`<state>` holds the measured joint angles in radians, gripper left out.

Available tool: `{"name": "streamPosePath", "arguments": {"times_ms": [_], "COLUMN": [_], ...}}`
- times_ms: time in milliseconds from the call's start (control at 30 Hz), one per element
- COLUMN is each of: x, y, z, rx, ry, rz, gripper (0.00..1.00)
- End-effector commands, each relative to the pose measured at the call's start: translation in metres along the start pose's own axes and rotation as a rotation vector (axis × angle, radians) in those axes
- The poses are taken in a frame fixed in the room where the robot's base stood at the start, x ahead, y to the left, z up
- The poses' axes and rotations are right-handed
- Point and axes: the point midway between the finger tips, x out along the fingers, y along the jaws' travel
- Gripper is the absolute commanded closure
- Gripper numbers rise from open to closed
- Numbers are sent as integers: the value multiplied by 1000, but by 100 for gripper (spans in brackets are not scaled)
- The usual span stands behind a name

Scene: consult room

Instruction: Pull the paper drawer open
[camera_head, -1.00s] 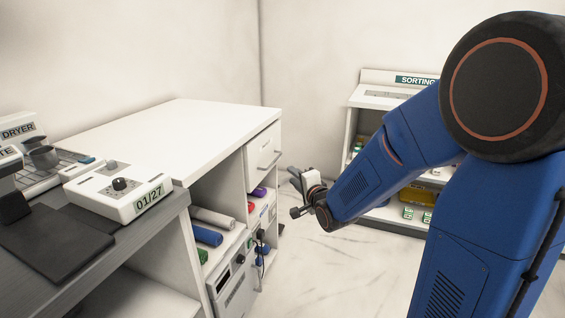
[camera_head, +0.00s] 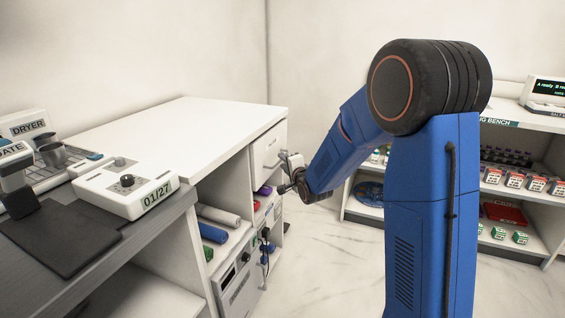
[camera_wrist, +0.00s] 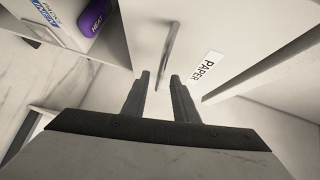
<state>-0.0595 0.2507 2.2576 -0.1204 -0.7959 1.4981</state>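The paper drawer (camera_head: 266,150) is a white front at the top right of the white cabinet and looks shut. In the wrist view its front (camera_wrist: 210,35) carries a "PAPER" label (camera_wrist: 204,68) and a grey bar handle (camera_wrist: 169,55). My gripper (camera_wrist: 162,80) is open, its two dark fingers apart, with the handle ahead of and roughly between the fingertips. I cannot tell whether the fingertips have reached the handle. In the head view my gripper (camera_head: 285,172) is close to the drawer front, and the handle is hard to make out.
Open shelves below the drawer hold a purple item (camera_wrist: 93,17), rolls (camera_head: 213,233) and a grey device (camera_head: 238,281). A dark counter (camera_head: 100,262) with a "01/27" device (camera_head: 127,188) stands at left. A sorting bench (camera_head: 508,192) is at right. Marble floor between is clear.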

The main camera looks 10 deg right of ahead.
Motion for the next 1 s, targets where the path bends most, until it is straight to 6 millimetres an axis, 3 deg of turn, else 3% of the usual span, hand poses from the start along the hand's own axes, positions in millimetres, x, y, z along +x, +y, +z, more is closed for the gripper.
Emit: {"name": "streamPosePath", "arguments": {"times_ms": [200,533,633,667,1000], "x": [17,19,19,19,19], "y": [0,0,0,0,1], "z": [0,0,0,0,0], "rx": [0,0,0,0,0], "ry": [0,0,0,0,0], "rz": [0,1,1,1,1], "gripper": [74,74,98,100,100]}}
